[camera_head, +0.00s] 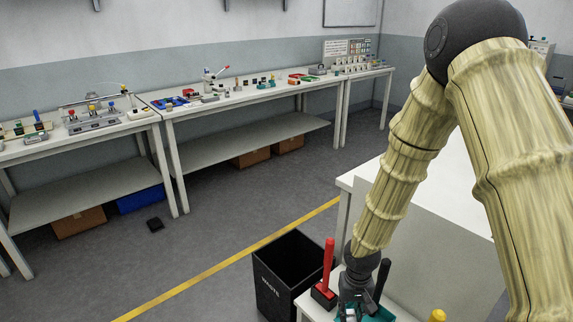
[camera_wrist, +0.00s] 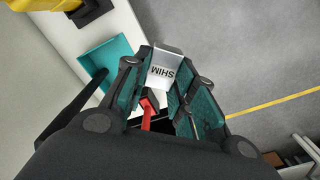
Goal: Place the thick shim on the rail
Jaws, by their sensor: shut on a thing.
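In the wrist view a pale grey block marked SHIM (camera_wrist: 164,68) sits between the fingertips of my gripper (camera_wrist: 168,75), its lettering upside down. My gripper is shut on it. In the head view my gripper (camera_head: 357,290) points down over the near white table, close to a teal tray (camera_head: 378,314); the shim cannot be made out there. The teal tray also shows in the wrist view (camera_wrist: 108,55), left of the shim. I cannot pick out the rail with certainty in either view.
A red-handled tool (camera_head: 328,270) stands just left of my gripper; its red part shows between the fingers in the wrist view (camera_wrist: 149,112). A black waste bin (camera_head: 285,278) stands beside the table. A yellow object (camera_head: 437,315) is at right. Workbenches (camera_head: 240,100) line the wall.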

